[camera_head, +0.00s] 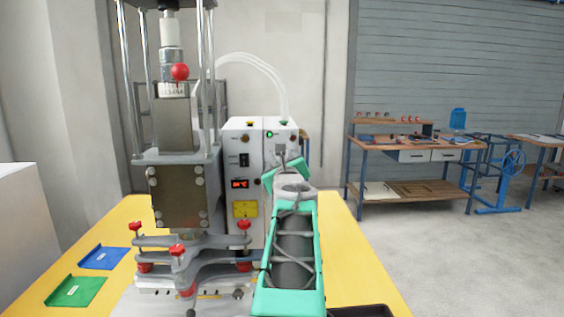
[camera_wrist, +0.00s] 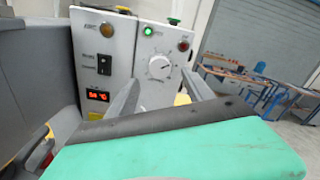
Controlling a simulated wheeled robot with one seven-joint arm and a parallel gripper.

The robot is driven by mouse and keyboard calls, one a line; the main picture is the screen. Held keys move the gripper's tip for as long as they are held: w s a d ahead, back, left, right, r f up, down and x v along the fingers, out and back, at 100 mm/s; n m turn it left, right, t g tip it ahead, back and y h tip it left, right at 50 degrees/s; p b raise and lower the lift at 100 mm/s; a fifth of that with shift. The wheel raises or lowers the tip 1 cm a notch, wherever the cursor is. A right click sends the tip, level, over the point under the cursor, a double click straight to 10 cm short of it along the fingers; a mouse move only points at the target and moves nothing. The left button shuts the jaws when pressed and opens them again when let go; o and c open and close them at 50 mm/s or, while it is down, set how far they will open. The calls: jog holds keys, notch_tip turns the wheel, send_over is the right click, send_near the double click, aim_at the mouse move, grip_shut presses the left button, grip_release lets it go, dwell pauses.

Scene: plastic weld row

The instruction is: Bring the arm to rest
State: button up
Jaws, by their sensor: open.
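My arm (camera_head: 293,260), green and grey with cables, reaches forward over the yellow table in the head view. Its far end is in front of the white control box (camera_head: 243,160). In the wrist view my gripper (camera_wrist: 162,92) shows two grey fingers spread apart, with nothing seen between them. The control box's panel, with a dial, buttons and a red display, stands behind the fingers. I cannot tell how far the fingers are from it. In the head view the fingers are hard to make out.
A welding press (camera_head: 180,190) with red knobs stands left of my arm on the yellow table (camera_head: 345,250). Blue (camera_head: 104,258) and green (camera_head: 76,291) trays lie at the left, a dark tray (camera_head: 360,311) at the front right. A workbench (camera_head: 415,150) stands farther back right, beyond open floor.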

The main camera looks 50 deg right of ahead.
jog(key=shift+v, duration=1.25)
jog(key=shift+f, duration=0.1)
